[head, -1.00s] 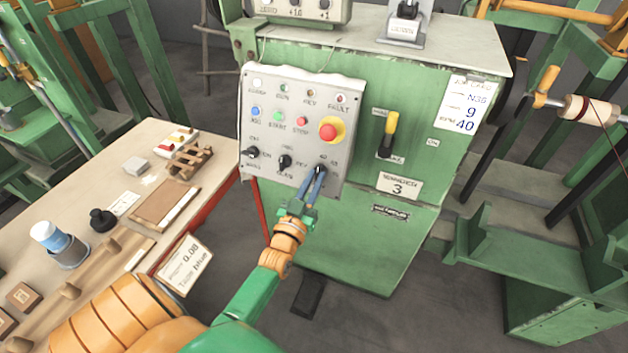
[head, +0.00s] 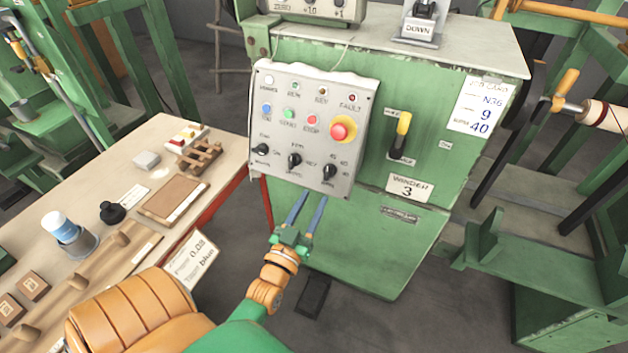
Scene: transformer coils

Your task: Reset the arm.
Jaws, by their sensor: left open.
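My left gripper (head: 306,199) is open and empty. Its two blue fingers are spread just below the lower edge of the control panel (head: 352,185), apart from the knobs in this view. The panel is on the green winder cabinet (head: 345,235). It carries several lamps and buttons, a red emergency button (head: 339,132) on a yellow ring, and a row of black knobs; the right knob (head: 330,171) is nearest the gripper. My left arm comes up from the bottom of the view. My right gripper does not show.
A workbench (head: 120,163) stands at left with a brown pad (head: 174,201), a blue and white cup (head: 61,229) and small blocks. A yellow-handled lever (head: 402,124) is right of the panel. A green stand with a spool (head: 600,113) is at right.

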